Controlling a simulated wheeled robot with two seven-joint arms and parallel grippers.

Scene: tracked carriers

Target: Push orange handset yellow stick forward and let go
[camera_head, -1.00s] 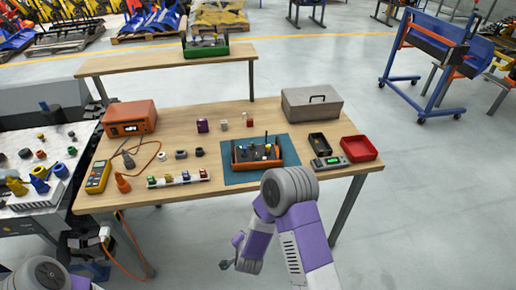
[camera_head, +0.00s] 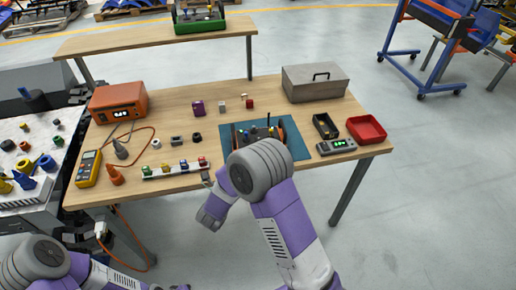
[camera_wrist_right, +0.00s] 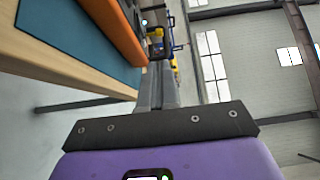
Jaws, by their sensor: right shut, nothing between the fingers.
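The orange handset (camera_head: 284,133) lies on a blue mat (camera_head: 299,148) near the table's front edge. In the head view my right arm covers much of its front, and several small sticks rise from its dark top. I cannot clearly pick out the yellow stick there. In the right wrist view the handset's orange side (camera_wrist_right: 113,28) is at the top, with a small yellow part (camera_wrist_right: 158,33) beyond the fingertips. My left gripper (camera_head: 181,287) barely shows at the bottom edge.
A grey toolbox (camera_head: 315,82) stands behind.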

